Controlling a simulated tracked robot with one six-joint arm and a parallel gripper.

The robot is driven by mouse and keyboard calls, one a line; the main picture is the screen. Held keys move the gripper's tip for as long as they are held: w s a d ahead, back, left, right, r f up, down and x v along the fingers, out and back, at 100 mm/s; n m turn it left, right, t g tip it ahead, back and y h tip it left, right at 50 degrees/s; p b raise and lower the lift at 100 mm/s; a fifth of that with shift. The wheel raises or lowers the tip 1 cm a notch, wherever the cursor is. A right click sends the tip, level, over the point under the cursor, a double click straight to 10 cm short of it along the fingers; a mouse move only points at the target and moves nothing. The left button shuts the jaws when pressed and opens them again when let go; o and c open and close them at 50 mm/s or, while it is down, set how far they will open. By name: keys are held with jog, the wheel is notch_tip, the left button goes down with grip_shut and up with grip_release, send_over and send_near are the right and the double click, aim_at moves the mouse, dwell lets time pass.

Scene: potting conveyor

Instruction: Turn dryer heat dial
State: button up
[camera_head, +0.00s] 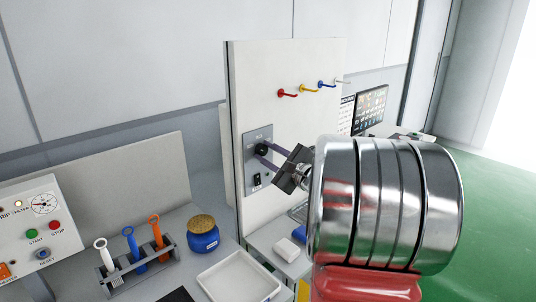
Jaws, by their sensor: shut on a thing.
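The heat dial (262,150) is a small black knob on a grey plate (251,178) fixed to an upright white panel. My gripper (262,151) reaches the plate from the right, with its two dark fingers shut on the dial. The dial's pointer and any scale are too small to read. A small black switch (257,180) sits on the plate below the dial.
Coloured hooks (288,94) stick out of the panel above my gripper. On the bench at left are a rack of brushes (137,267), a blue jar (203,238), a white tray (240,277) and a control box (38,226). A monitor (370,108) stands behind at right.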

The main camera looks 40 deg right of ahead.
jog(key=shift+m, duration=0.3)
jog(key=m, duration=0.5)
jog(key=shift+g, duration=0.3)
jog(key=m+y, duration=0.1)
jog(key=m, duration=0.4)
jog(key=shift+d, duration=0.1)
jog(key=shift+m, duration=0.3)
jog(key=o, duration=1)
jog(key=shift+r, duration=0.1)
jog(key=shift+o, duration=0.2)
jog(key=shift+s, duration=0.1)
jog(key=s+r, duration=0.1)
jog(key=s, duration=1.2)
jog(key=shift+s, duration=0.3)
jog(key=shift+a, duration=0.2)
